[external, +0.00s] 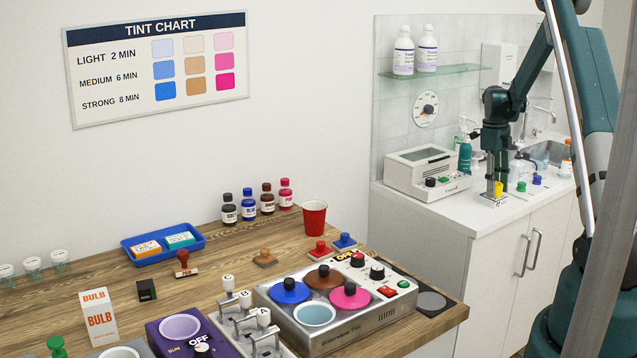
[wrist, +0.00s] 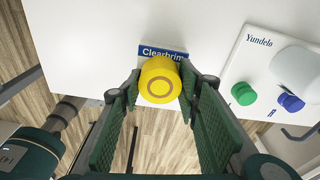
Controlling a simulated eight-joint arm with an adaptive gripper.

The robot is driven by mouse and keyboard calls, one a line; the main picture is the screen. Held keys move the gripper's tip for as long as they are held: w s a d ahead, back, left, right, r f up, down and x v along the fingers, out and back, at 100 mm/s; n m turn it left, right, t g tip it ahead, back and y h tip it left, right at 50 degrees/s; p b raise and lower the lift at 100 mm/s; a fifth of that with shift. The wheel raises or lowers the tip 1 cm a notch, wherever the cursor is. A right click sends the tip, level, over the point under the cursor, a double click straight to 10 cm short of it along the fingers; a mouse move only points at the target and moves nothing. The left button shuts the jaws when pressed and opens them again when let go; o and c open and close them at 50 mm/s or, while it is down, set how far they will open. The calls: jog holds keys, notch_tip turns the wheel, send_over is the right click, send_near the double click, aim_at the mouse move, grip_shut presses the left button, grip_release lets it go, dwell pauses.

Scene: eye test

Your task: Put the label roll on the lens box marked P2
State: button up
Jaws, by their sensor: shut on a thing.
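The yellow label roll (wrist: 159,80) is between the fingers of my gripper (wrist: 159,92) in the wrist view. In the external view the roll (external: 498,188) shows low between the fingertips of my gripper (external: 494,190), over the white counter. My gripper is shut on the roll. A small white lens box with a blue band reading "Clearbrim" (wrist: 152,51) lies right under the roll, which hides much of it. The box (external: 492,201) also shows in the external view near the counter's front edge. I cannot read its mark clearly, nor tell whether the roll touches it.
Green (external: 521,186) and blue (external: 537,180) knobs stand just right of the box, on a white piece reading "Yundelo" (wrist: 258,41). A white device (external: 425,172) stands to the left. Bottles and a sink (external: 549,152) are behind. The wooden table (external: 215,270) is crowded.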

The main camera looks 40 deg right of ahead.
jog(key=o, duration=0.9)
notch_tip(320, 180, up, 12)
jog(key=w, duration=0.1)
jog(key=shift+w+a, duration=0.15)
jog(key=shift+w, duration=0.1)
dwell(0.6)
jog(key=shift+r, duration=0.1)
